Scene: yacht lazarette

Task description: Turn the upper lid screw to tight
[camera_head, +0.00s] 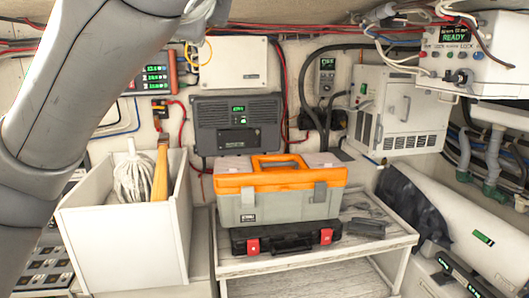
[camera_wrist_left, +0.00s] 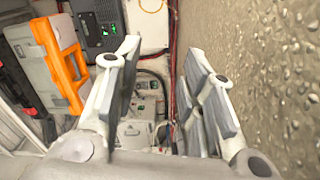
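I cannot make out a lid screw for certain in either view. A white box with a flat front lid (camera_head: 234,63) is on the back wall in the head view, but its screws are too small to read. My left arm enters from the left and crosses the upper left of the head view. Its gripper (camera_head: 203,12) is only partly in view at the top edge, near the white box. In the left wrist view the left gripper (camera_wrist_left: 162,62) has its two fingers wide apart, with nothing between the pads. My right gripper is in neither view.
An orange-and-grey toolbox (camera_head: 278,190) sits on a black case (camera_head: 286,238) on a low bench (camera_head: 384,243). A white bin (camera_head: 128,242) stands at left. A vented white cabinet (camera_head: 403,108) and a wired control box (camera_head: 482,57) are at right. Cables run along the wall.

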